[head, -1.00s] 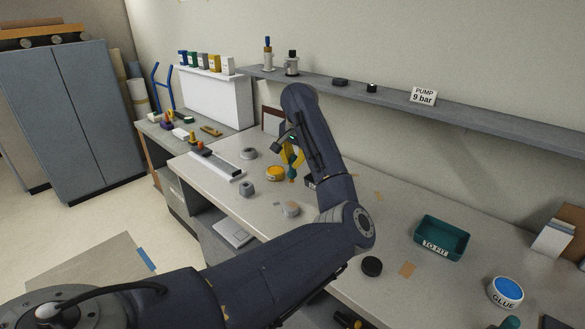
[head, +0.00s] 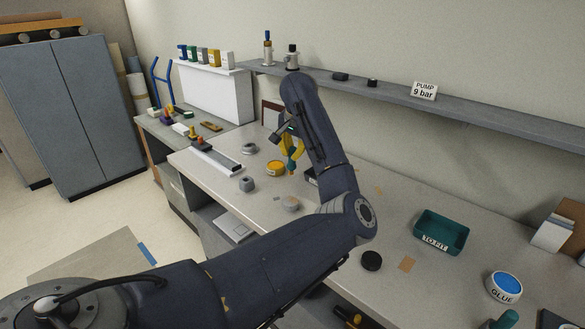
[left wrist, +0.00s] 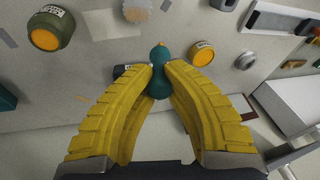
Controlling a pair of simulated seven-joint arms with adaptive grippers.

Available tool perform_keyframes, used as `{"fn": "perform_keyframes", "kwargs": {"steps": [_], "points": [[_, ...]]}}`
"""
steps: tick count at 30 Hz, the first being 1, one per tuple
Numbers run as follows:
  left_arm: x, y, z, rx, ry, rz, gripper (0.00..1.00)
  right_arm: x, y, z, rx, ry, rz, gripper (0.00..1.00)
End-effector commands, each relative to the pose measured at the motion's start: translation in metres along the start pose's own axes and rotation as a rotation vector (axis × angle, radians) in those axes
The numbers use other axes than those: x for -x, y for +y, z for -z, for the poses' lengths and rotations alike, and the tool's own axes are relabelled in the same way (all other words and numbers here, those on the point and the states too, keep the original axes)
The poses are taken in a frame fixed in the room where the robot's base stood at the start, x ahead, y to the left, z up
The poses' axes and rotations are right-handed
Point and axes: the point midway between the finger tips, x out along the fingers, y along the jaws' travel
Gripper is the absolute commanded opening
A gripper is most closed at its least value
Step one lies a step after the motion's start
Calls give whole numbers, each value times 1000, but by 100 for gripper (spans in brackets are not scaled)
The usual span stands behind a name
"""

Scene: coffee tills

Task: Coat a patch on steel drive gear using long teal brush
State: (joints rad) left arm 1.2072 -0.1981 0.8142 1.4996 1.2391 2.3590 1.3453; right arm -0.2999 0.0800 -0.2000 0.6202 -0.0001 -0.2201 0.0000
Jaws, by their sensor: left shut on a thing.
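My left gripper (head: 290,148) has yellow fingers and hangs over the bench. In the left wrist view its fingers (left wrist: 158,85) are shut on the teal brush (left wrist: 159,55) by its handle. The brush (head: 292,164) also shows in the head view, above the bench top; its bristles are not clear. A round grey piece with a tan patch, which looks like the steel drive gear (head: 291,204), lies on the bench, nearer the head camera than the brush. It shows partly at the top edge of the left wrist view (left wrist: 137,10). Brush and gear look apart. My right gripper is not in view.
A yellow tub (head: 275,168), a steel nut-like part (head: 247,184) and a long tray (head: 217,160) lie left of the gear. A black puck (head: 371,260), teal TO FIT tray (head: 441,234) and GLUE tub (head: 503,287) stand to the right. A shelf (head: 460,112) runs along the wall.

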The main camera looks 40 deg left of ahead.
Motion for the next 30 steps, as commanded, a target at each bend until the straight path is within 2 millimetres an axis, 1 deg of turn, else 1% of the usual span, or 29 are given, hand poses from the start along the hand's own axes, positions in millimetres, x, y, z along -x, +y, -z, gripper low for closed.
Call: {"fn": "perform_keyframes", "kwargs": {"steps": [6,9,14,20,30], "points": [[4,-10,-26,5,0,1,0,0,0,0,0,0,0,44],[4,-12,-35,4,0,1,0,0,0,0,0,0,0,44],[1,-13,-41,3,-2,1,0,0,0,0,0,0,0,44],[-13,-12,-46,6,-3,2,0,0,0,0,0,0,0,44],[-42,-11,-56,12,-4,3,0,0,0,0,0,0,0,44]]}}
